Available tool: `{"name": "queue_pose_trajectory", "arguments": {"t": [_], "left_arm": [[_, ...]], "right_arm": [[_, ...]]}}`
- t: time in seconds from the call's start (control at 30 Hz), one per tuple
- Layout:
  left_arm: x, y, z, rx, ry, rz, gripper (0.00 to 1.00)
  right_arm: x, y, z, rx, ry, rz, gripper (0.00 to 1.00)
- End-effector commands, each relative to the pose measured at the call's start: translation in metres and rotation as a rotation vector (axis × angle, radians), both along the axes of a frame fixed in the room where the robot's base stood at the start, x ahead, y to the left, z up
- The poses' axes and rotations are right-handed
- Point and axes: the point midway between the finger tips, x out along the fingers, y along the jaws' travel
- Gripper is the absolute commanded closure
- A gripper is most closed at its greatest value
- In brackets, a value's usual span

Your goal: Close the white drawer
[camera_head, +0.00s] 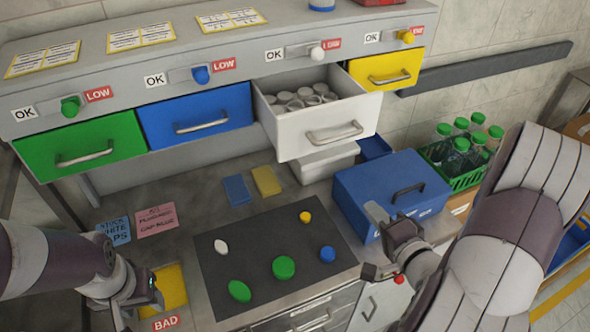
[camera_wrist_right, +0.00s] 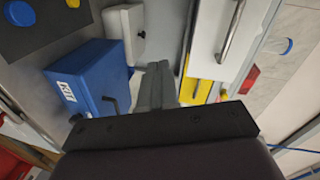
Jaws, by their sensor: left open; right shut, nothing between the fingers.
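The white drawer (camera_head: 318,115) is pulled out from the grey cabinet, between the shut blue drawer (camera_head: 198,117) and the yellow drawer (camera_head: 387,70). Several white caps (camera_head: 300,97) lie inside it. Its metal handle (camera_head: 335,133) faces the front. In the right wrist view the white drawer (camera_wrist_right: 207,42) and its handle (camera_wrist_right: 232,30) are at the upper right. My right gripper (camera_head: 377,213) is shut and empty, below and right of the drawer, in front of the blue box; its fingers (camera_wrist_right: 160,82) touch nothing I can make out. My left gripper (camera_head: 150,298) is open at the lower left, far from the drawer.
A blue box (camera_head: 390,190) stands on the counter under the drawer's right side. A green crate (camera_head: 465,175) of capped bottles is at the right. A dark mat (camera_head: 250,240) with several caps covers the counter's middle. The green drawer (camera_head: 80,147) is shut.

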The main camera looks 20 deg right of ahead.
Motion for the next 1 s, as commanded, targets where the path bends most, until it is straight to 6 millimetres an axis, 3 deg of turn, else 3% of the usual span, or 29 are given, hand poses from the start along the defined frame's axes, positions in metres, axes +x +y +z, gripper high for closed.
{"name": "queue_pose_trajectory", "arguments": {"t": [0.03, 0.13, 0.33, 0.8, 1.0], "left_arm": [[0.0, 0.0, 0.002, 0.0, -0.001, 0.0, 0.48], [0.0, 0.0, 0.002, 0.0, -0.001, 0.0, 0.48], [0.0, 0.0, 0.009, 0.0, 0.0, 0.0, 0.48], [0.0, 0.0, 0.037, 0.0, 0.0, 0.0, 0.48], [0.0, 0.0, 0.042, 0.0, 0.0, 0.0, 0.48]], "right_arm": [[0.003, 0.004, 0.02, 0.083, -0.08, 0.013, 1.0], [0.004, 0.007, 0.042, 0.216, -0.169, 0.016, 1.0], [0.026, 0.011, 0.044, 0.247, -0.165, 0.017, 1.0], [0.122, 0.024, 0.045, 0.244, -0.164, 0.013, 1.0], [0.14, 0.025, 0.043, 0.242, -0.166, 0.009, 1.0]]}}
